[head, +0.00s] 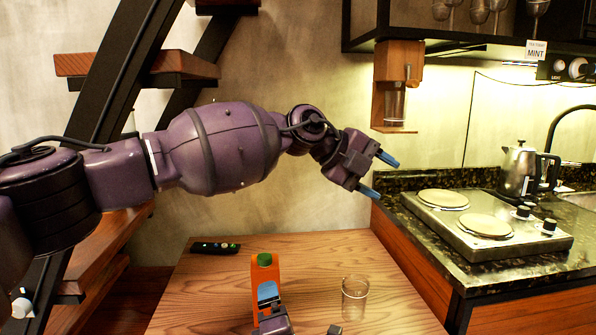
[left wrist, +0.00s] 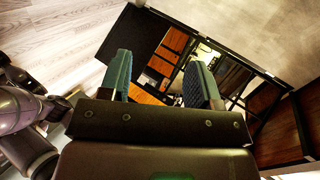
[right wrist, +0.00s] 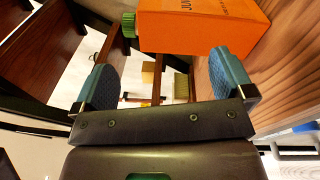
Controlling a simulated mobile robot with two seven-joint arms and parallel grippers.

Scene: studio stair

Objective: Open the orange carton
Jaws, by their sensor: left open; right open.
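The orange carton (head: 265,282) stands upright on the wooden table, with its green cap (head: 264,259) on top. In the right wrist view the carton (right wrist: 200,25) lies across the top of the picture, with the green cap (right wrist: 128,25) at its left end. My left gripper (head: 379,176) is raised above the table, right of the carton, open and empty. In the left wrist view its fingers (left wrist: 161,80) are apart with nothing between them. My right gripper (right wrist: 168,78) is open close to the carton; nothing is clasped between its fingers. In the head view part of it covers the carton's lower front.
A clear glass (head: 354,298) stands on the table (head: 215,290) right of the carton. A black remote (head: 215,247) lies at the back left. A counter with a two-plate hob (head: 480,222) and kettle (head: 522,170) is at the right. Stairs (head: 135,65) rise at the left.

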